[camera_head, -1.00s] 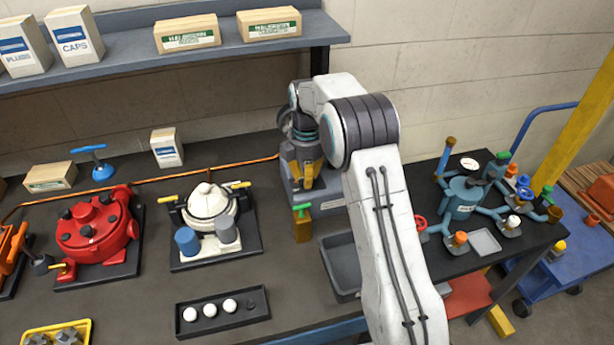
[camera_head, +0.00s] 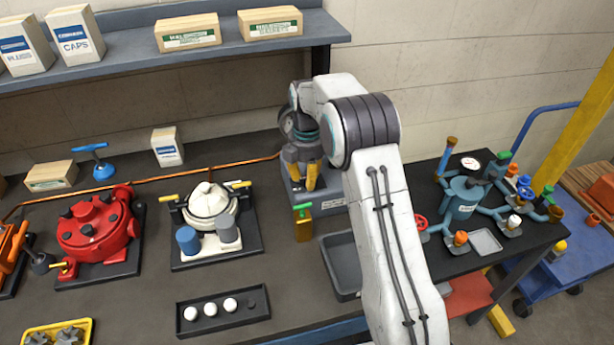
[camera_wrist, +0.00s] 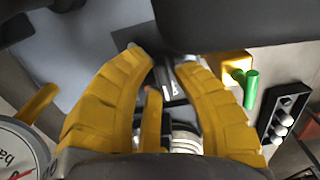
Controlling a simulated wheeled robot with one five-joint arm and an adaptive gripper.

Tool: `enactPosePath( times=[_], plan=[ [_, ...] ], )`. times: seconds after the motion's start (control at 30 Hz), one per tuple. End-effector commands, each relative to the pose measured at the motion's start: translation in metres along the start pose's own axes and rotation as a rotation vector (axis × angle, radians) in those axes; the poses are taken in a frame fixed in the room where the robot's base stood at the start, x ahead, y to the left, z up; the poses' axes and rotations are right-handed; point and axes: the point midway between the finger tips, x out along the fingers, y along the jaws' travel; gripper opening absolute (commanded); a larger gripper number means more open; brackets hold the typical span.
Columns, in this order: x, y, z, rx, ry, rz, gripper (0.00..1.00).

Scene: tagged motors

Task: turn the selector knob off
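My gripper (camera_head: 303,178) has yellow fingers and points down over a blue-grey box (camera_head: 330,198) at the back of the bench. In the wrist view the fingertips of my gripper (camera_wrist: 160,55) are apart. A small dark piece with a pale stripe (camera_wrist: 172,88) shows between the fingers, close to the right one. It may be the selector knob, but its shape and setting are not clear. I cannot see the fingers touching it. In the head view the gripper and arm hide the top of the box.
A brass block with a green handle (camera_head: 303,225) stands just in front of the box. A grey tray (camera_head: 345,265) lies to its right. A white-topped unit (camera_head: 210,205) and a red housing (camera_head: 95,230) stand left. A copper pipe (camera_head: 160,180) runs behind.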

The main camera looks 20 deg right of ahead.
Motion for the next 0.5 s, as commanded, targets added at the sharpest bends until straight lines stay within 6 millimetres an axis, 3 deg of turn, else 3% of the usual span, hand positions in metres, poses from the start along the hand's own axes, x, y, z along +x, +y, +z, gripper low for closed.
enactPosePath(
  times=[0.2,0.5],
  plan=[
    [-0.0009,0.0007,0.0,0.001,0.0,0.003,0.44],
    [-0.0033,0.0012,0.0001,0.002,0.0,0.005,0.44]
  ],
)
